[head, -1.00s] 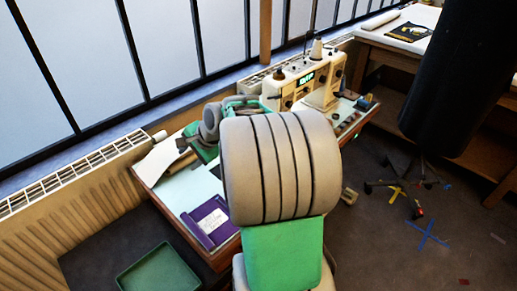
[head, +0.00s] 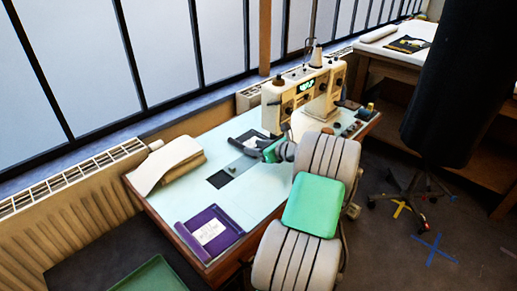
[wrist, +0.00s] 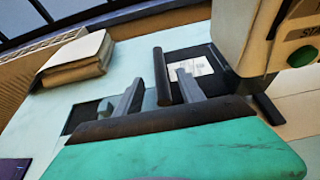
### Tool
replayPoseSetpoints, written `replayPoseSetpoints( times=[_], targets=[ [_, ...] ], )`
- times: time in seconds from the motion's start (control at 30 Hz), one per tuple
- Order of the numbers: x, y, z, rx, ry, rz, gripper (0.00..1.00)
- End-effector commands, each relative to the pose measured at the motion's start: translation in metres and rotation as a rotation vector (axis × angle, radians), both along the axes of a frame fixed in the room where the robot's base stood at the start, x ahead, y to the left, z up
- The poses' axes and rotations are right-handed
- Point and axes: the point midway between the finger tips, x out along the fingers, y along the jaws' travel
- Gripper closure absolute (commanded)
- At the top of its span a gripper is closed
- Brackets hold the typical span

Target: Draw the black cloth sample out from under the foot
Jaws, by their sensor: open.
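The black cloth sample (wrist: 200,66), with a white label on it, lies on the pale table top beside the sewing machine's head (wrist: 262,35). In the head view the cloth (head: 250,135) is partly covered by my gripper (head: 245,146). The foot is hidden, so I cannot tell how far the cloth reaches under it. In the wrist view my gripper (wrist: 160,85) is open, its two grey fingers apart, on the near left side of the cloth.
The sewing machine (head: 300,88) stands at the back of the table (head: 150,195). A dark square patch (head: 220,179) and a small knob lie left of my gripper. A green tray (head: 155,278) is at lower left.

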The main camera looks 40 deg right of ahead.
Motion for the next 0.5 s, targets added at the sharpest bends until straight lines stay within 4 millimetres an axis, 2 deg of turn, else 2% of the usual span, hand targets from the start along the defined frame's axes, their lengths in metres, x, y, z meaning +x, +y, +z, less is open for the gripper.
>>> replayPoseSetpoints(
  times=[0.1, 0.3, 0.5],
  targets=[
    [0.020, 0.002, -0.010, 0.000, 0.001, 0.005, 0.54],
    [0.049, 0.003, -0.021, -0.001, 0.001, 0.004, 0.54],
    [0.058, 0.003, -0.024, 0.000, 0.001, 0.002, 0.54]
  ],
)
